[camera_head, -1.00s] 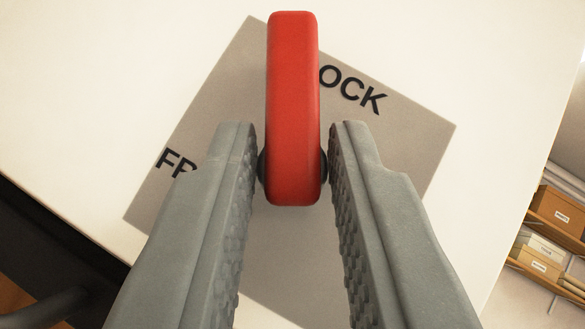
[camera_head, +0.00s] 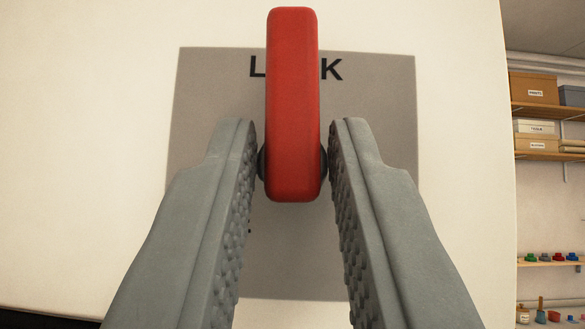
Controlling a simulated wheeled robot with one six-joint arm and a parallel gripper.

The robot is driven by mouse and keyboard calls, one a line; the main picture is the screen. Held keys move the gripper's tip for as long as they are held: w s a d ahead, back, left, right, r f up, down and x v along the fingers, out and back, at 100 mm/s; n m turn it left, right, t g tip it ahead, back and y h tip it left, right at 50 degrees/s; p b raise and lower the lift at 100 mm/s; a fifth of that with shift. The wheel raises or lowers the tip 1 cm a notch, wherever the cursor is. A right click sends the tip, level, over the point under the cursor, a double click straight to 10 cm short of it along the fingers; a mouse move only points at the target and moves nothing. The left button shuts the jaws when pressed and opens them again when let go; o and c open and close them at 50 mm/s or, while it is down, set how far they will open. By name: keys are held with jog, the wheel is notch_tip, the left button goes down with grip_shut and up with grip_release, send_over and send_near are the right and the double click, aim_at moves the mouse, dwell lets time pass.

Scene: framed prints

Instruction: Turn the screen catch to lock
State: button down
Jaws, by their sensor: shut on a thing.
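The red catch handle (camera_head: 293,60) stands upright in the picture, its upper end over the middle of the word LOCK (camera_head: 333,68), so that only the L and the K show. My gripper (camera_head: 293,150) is shut on the lower part of the handle, one grey finger on each side. A dark round part (camera_head: 263,165) shows just behind the handle. The grey square plate (camera_head: 215,95) lies behind it and looks almost level. Another label is nearly all hidden behind my left finger.
The plate is on a broad cream panel (camera_head: 90,140). Beyond the panel's right edge are wall shelves (camera_head: 548,112) with boxes, and a lower shelf (camera_head: 550,263) with small coloured items. The panel around the plate is clear.

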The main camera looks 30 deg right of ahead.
jog(key=shift+m+g+h, duration=0.5)
jog(key=shift+m+h, duration=0.2)
jog(key=shift+m, duration=0.1)
jog(key=c, duration=1.4)
grip_release()
jog(key=shift+a, duration=0.1)
jog(key=v, duration=1.7)
jog(key=shift+s+f, duration=0.15)
jog(key=shift+f, duration=0.05)
